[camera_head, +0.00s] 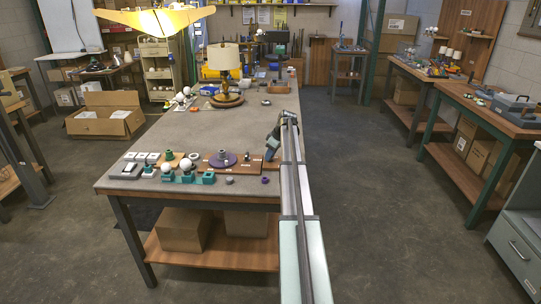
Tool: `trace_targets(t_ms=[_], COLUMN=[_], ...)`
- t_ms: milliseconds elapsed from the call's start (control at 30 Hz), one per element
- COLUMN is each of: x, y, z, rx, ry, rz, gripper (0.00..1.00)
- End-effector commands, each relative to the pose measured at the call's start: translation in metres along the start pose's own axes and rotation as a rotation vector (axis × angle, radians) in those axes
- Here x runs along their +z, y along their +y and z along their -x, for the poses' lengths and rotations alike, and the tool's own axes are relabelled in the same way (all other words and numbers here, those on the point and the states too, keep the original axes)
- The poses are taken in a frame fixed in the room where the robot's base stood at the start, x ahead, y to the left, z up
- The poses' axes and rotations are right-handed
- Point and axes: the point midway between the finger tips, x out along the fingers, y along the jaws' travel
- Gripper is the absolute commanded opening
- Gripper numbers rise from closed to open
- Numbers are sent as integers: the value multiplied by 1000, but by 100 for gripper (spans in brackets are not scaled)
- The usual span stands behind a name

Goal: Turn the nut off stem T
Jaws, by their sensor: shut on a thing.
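My gripper (269,156) points down at the right end of a brown board (247,166) near the table's front right. It is shut on a small part there, too small and too covered to make out. I cannot tell which stem is stem T, and the nut on it does not show clearly. A purple disc (230,158) with a short upright post (222,154) sits on the left of the board. A small purple ring-like part (265,180) lies on the table in front of the board.
A teal holder (208,178) with white bulbs stands left of the board. A grey round part (229,180) lies by the front edge. A lamp with a cream shade (224,57) stands farther back. The grey table top (225,122) is clear in the middle.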

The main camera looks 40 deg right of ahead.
Motion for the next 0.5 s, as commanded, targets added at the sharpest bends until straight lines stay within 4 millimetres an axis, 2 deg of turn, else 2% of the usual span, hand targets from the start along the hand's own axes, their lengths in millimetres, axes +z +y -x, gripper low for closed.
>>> trace_targets(t_ms=[333,500], x=[-1,-2], y=[1,3], z=[0,0], rx=[-8,-67], ry=[1,0], rz=[19,158], gripper=[0,0])
